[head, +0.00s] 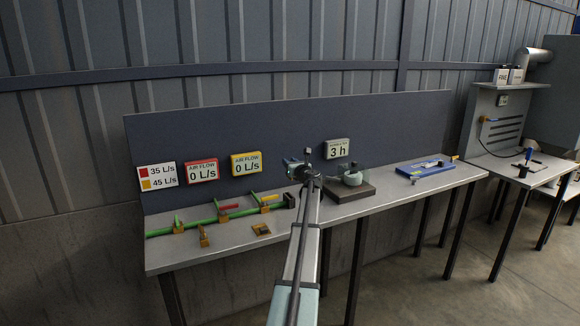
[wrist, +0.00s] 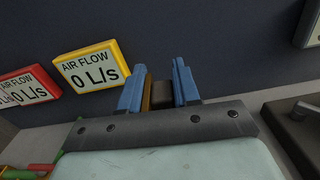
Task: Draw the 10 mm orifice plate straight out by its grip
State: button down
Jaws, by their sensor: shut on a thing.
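My gripper (head: 296,164) is above the bench, in front of the dark backboard and right of the yellow air flow sign. In the wrist view its blue fingers (wrist: 160,84) are shut on a brown-orange piece (wrist: 160,95), mostly hidden between them. I cannot read a size on it, so I cannot tell whether it is the 10 mm orifice plate. A green pipe (head: 195,223) with orange fittings and red and yellow handles runs along the bench. Two small orange-brown pieces, one upright (head: 204,237) and one lying flat (head: 262,230), are on the bench in front of it.
Signs on the backboard show red (head: 202,171) and yellow (head: 246,163) air flow at 0 L/s. A dark block (head: 290,201) is at the pipe's right end. A dark base with a round device (head: 353,178) stands right of my arm. A blue tray (head: 426,169) lies farther right.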

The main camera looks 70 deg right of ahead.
jog(key=shift+r, duration=2.15)
